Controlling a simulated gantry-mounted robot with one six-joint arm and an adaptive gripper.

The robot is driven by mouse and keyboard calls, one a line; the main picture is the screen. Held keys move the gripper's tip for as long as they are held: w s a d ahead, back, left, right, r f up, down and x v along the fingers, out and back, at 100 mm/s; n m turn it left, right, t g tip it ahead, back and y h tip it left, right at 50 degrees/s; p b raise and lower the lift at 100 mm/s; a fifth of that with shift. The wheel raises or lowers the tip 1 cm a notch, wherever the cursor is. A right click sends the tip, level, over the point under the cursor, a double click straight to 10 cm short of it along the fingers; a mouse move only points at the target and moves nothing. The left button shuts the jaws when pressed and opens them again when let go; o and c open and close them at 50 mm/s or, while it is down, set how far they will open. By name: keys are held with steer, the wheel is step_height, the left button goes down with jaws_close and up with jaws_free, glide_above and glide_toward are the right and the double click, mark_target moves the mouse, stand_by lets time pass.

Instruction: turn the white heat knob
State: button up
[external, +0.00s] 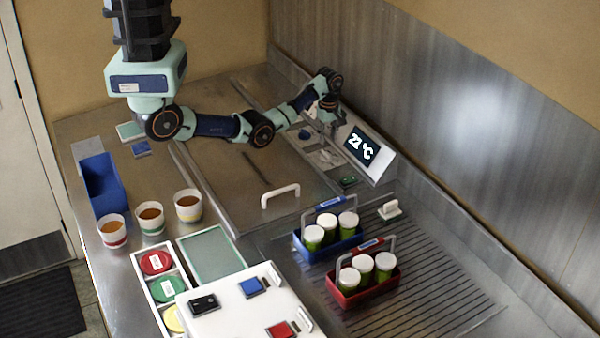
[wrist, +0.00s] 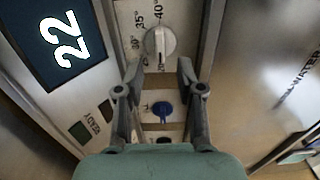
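The white heat knob (wrist: 159,44) sits on a light panel with a printed scale, 35° and 40° among its marks, in the upper middle of the wrist view. My gripper (wrist: 166,75) is open, its two fingers apart and nothing between them. Its fingertips lie just short of the knob in the picture; I see no contact. In the external view my gripper (external: 327,122) is over the control panel at the back, and the arm partly hides the knob area. The dark display (wrist: 66,40) reads 22; in the external view the display (external: 361,147) reads 22 °C.
A blue knob (wrist: 162,111) sits on the panel between my fingers in the picture. A READY label with indicators (wrist: 80,131) is at left. A lid handle (external: 281,193), a blue carrier (external: 328,243) and a red carrier (external: 362,284) with jars stand nearer the camera.

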mark_target(327, 152)
step_height(327, 152, down, 7)
steer(key=shift+r, duration=0.2)
jaws_close()
